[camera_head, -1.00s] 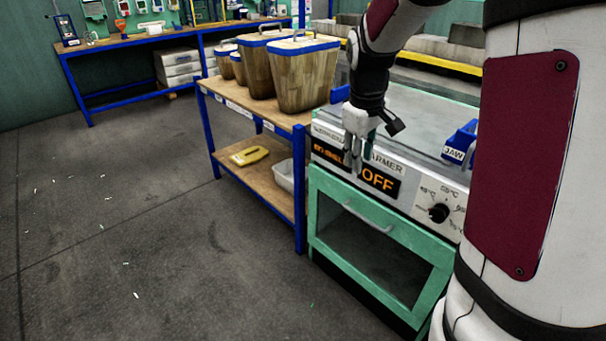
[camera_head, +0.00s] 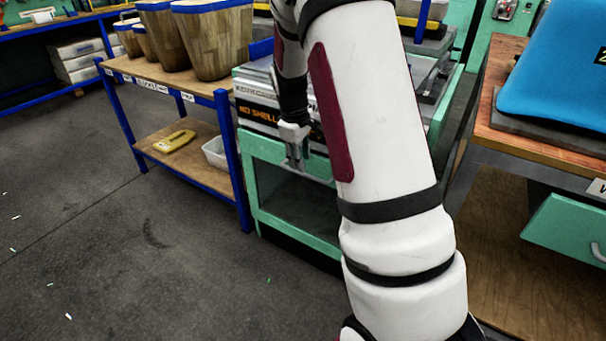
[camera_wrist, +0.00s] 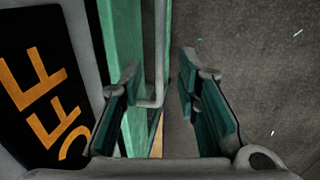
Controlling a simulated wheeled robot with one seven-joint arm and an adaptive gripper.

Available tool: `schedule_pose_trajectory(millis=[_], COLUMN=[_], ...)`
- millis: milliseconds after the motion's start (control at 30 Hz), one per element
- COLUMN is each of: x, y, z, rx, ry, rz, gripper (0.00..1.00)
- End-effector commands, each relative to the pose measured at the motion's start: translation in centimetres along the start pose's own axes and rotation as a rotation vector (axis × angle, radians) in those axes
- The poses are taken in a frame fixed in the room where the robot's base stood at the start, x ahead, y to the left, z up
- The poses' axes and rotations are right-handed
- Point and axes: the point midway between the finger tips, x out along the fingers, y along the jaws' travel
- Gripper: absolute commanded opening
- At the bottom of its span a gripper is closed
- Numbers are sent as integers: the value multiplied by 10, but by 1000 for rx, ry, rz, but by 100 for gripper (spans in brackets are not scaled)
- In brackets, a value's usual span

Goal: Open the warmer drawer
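The warmer is the grey-topped unit with a dark panel in orange letters; the panel shows "OFF" (camera_wrist: 42,92) in the wrist view. The green frame also shows in the wrist view (camera_wrist: 120,38). The drawer's grey bar handle (camera_wrist: 160,62) shows in the gap between my fingers, nearer the left one. My gripper (camera_head: 294,166) points down in front of the drawer's top edge. Its fingers (camera_wrist: 163,108) are apart with nothing clamped. My arm hides the drawer's right part.
A blue-legged wooden table (camera_head: 222,95) with wooden bins stands left of the warmer. Its lower shelf holds a yellow device (camera_head: 175,141) and a white bin (camera_head: 216,153). At right is a wooden bench with a green drawer (camera_head: 570,228).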

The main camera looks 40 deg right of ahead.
Motion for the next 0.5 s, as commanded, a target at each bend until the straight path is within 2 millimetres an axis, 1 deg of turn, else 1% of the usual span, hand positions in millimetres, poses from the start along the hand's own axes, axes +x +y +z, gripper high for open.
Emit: schedule_pose_trajectory(millis=[33, 200, 333, 500], x=[13, 36, 44, 47], y=[0, 0, 0, 0], z=[0, 0, 0, 0], rx=[1, 2, 1, 0], ry=[-1, 0, 0, 1], rz=[-1, -1, 0, 0], gripper=[30, 30, 30, 30])
